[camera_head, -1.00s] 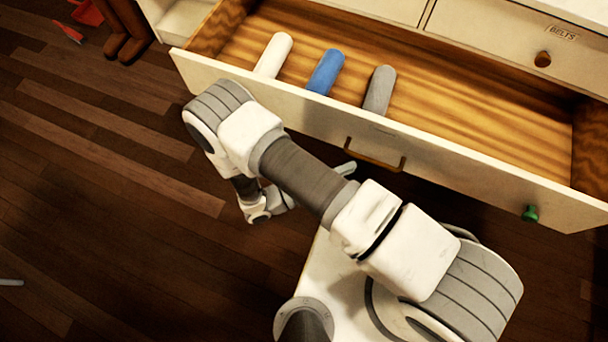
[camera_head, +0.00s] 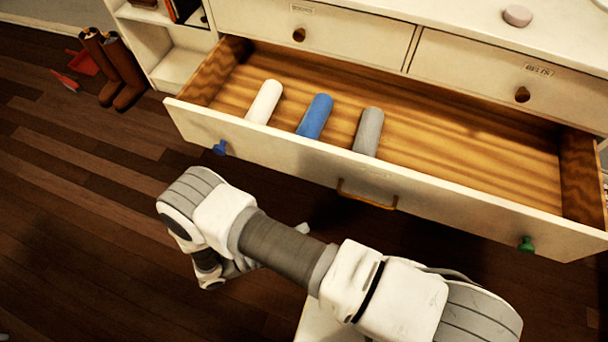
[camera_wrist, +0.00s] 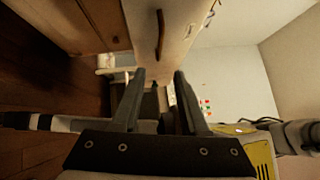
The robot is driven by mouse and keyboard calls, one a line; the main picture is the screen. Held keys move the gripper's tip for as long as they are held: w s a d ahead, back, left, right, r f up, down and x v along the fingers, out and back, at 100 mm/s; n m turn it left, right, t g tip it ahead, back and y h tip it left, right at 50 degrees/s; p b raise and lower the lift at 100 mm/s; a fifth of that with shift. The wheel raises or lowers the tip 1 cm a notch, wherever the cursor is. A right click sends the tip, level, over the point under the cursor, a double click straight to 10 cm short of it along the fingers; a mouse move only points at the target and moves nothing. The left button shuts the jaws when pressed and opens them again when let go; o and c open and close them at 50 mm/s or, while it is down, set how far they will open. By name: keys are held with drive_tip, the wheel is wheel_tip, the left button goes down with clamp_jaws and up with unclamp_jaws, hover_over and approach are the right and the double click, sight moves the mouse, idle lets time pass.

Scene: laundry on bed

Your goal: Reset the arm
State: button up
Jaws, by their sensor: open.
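My arm (camera_head: 285,248) is folded low in front of an open drawer in the head view. Its end is mostly hidden behind the arm links there. In the wrist view my gripper (camera_wrist: 160,78) is open, with its two dark fingers apart and nothing between them. The wrist view looks past the fingers along pale furniture (camera_wrist: 172,25) toward a light wall.
The open drawer (camera_head: 440,205) holds a white roll (camera_head: 264,102), a blue roll (camera_head: 315,117) and a grey roll (camera_head: 368,132) at its left. Its right part is empty. Brown boots (camera_head: 122,75) and a red dustpan (camera_head: 82,62) stand at upper left.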

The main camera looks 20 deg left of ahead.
drive_tip(key=shift+r, duration=0.1)
drive_tip(key=w+d+r+m+g, duration=0.1)
drive_tip(key=w+r+m+g, duration=0.75)
drive_tip(key=r+m, duration=0.3)
drive_tip(key=w+d+r+m+g+y, duration=0.2)
drive_tip(key=d+r+m+g+y, duration=0.15)
drive_tip(key=r+m, duration=0.3)
drive_tip(key=w+d+r+m+g+y, duration=0.25)
drive_tip(key=d+r+m, duration=0.25)
drive_tip(key=r, duration=0.3)
drive_tip(key=s+d+r+m+t+y, duration=0.35)
drive_tip(key=d+r+m, duration=0.35)
drive_tip(key=m, duration=0.3)
drive_tip(key=s+d+r+m+t+y, duration=0.3)
drive_tip(key=d+r+m+y, duration=0.2)
drive_tip(key=d+r+m, duration=0.4)
wheel_tip(320, 180, up, 20)
drive_tip(key=a+m+p, duration=0.1)
drive_tip(key=p, duration=2)
drive_tip(key=shift+p, duration=0.3)
drive_tip(key=shift+a, duration=0.1)
